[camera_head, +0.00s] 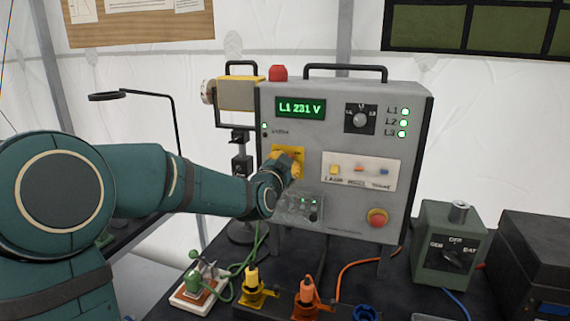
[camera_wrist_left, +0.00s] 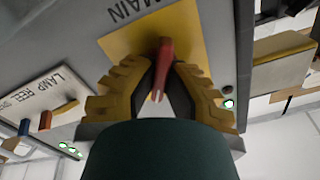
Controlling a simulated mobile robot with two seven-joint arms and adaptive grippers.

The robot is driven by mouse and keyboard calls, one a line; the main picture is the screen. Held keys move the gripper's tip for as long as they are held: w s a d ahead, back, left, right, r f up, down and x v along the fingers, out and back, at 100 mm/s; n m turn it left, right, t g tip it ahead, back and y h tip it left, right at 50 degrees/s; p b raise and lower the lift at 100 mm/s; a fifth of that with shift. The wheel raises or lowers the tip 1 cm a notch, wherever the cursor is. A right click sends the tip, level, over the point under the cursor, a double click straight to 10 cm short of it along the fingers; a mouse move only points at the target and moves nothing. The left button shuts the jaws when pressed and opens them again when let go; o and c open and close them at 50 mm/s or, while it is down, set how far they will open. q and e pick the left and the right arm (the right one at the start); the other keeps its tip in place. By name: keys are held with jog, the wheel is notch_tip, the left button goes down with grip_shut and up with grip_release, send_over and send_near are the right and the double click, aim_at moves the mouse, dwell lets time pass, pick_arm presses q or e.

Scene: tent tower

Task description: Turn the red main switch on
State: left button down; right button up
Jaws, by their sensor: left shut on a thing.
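The red main switch (camera_wrist_left: 164,62) is a slim red handle on a yellow plate (camera_wrist_left: 128,48), with the word MAIN beside it. My left gripper (camera_wrist_left: 160,85) has its yellow ribbed fingers closed on both sides of the handle. In the head view the yellow plate (camera_head: 288,151) is on the left of the grey panel box's front, and my left gripper (camera_head: 293,168) covers most of the switch. Which position the handle is in I cannot tell. My right gripper is not in view.
The grey panel box (camera_head: 345,210) has a lit display (camera_head: 301,108) reading L1 231 V and green lamps L1, L2, L3. A red mushroom button (camera_head: 377,217) is at its lower right. Yellow and orange connectors (camera_head: 306,296) stand in front, a green dial box (camera_head: 450,245) at right.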

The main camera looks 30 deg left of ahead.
pick_arm(q)
jog(key=shift+m, duration=1.2)
jog(key=c, duration=1)
grip_release()
jog(key=v, duration=1.2)
jog(key=shift+d, duration=0.1)
